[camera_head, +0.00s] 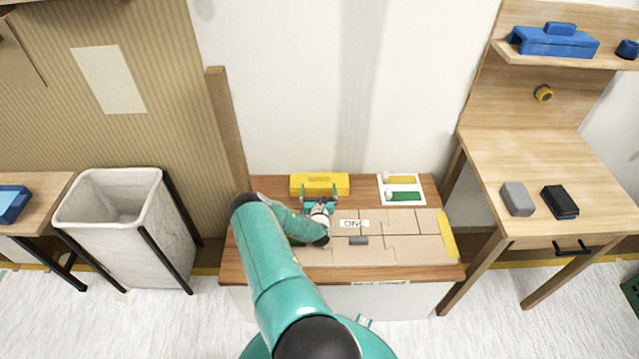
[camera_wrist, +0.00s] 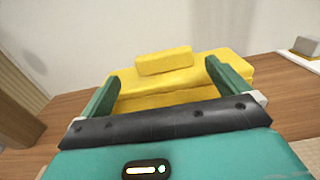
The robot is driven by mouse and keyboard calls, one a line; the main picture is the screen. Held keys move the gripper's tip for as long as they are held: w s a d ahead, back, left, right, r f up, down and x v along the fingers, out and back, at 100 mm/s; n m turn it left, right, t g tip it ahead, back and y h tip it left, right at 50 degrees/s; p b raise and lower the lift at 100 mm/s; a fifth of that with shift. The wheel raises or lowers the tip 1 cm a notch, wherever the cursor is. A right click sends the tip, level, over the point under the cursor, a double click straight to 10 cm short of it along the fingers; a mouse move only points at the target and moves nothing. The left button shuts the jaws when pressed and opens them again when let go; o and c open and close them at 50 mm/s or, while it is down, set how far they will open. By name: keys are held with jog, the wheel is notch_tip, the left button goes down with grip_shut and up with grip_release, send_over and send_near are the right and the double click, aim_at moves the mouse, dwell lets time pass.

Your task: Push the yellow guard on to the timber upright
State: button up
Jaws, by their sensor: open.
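The yellow guard (camera_head: 320,185) is a long block with a small raised grip on top. It lies on the wooden table near its back edge, against or close to the white wall. My gripper (camera_head: 318,190) is just in front of it. In the wrist view, the yellow guard (camera_wrist: 180,82) shows beyond and between the two green fingers of my gripper (camera_wrist: 168,92), which are open. I cannot tell whether they touch it. The timber upright (camera_head: 227,130) stands to the left of the table, along the edge of the ribbed wallpaper.
Beige panels (camera_head: 400,250) cover the table front, with a yellow strip (camera_head: 447,235) at right. A white tray (camera_head: 402,203) with yellow and green pieces stands right of the guard. A white bin (camera_head: 110,205) stands at left, a wooden workbench (camera_head: 535,165) at right.

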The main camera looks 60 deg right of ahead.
aim_at(319, 178)
jog(key=x, duration=0.5)
jog(key=shift+d+r, duration=0.25)
jog(key=shift+d, duration=0.2)
jog(key=shift+c, duration=0.2)
jog(key=c, duration=0.9)
jog(key=shift+o, duration=0.2)
jog(key=shift+r, duration=0.1)
